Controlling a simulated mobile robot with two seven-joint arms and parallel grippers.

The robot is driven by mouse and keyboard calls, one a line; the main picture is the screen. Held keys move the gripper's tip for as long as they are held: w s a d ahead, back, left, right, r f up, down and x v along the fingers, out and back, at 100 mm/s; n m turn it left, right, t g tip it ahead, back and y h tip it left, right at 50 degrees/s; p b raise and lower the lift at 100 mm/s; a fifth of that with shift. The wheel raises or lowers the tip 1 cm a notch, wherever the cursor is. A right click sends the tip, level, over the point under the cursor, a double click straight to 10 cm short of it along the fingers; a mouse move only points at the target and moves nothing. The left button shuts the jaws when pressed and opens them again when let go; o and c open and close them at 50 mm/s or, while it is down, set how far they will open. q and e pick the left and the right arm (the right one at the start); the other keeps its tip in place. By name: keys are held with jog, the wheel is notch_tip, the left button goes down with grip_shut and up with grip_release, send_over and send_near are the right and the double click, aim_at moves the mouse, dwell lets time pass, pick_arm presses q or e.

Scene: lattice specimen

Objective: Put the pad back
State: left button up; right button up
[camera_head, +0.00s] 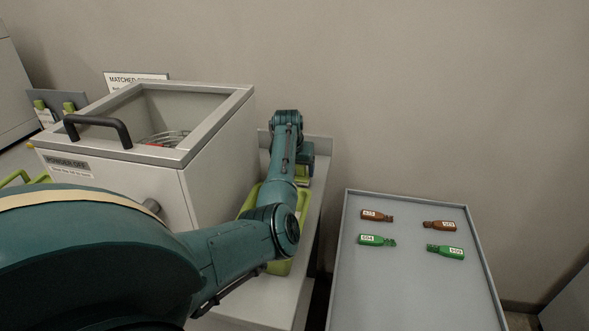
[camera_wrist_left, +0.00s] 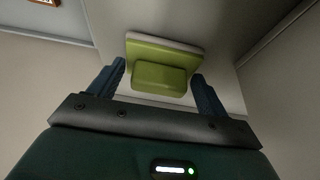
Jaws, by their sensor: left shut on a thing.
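The pad (camera_wrist_left: 165,50) is green with a pale edge and a raised green block, seen in the left wrist view. My left gripper (camera_wrist_left: 162,82) has a finger on each side of that block and is shut on it. In the head view my left arm reaches past the right side of the grey box, and the left gripper (camera_head: 303,165) is far back beside the wall. A small green part of the pad (camera_head: 303,182) shows below it. Whether the pad touches a surface is hard to tell. My right gripper is in neither view.
The open-topped grey box (camera_head: 222,125) with a black handle stands left of my arm. A green tray (camera_head: 280,267) lies under my forearm. A grey tray (camera_head: 400,290) at right holds brown and green labelled pieces. A low upright edge (camera_head: 322,150) stands behind the gripper.

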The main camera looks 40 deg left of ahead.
pick_arm(q)
jog(key=shift+f, duration=0.2)
jog(key=shift+f, duration=0.1)
jog(key=o, duration=1)
jog(key=shift+o, duration=0.2)
jog(key=v, duration=1.2)
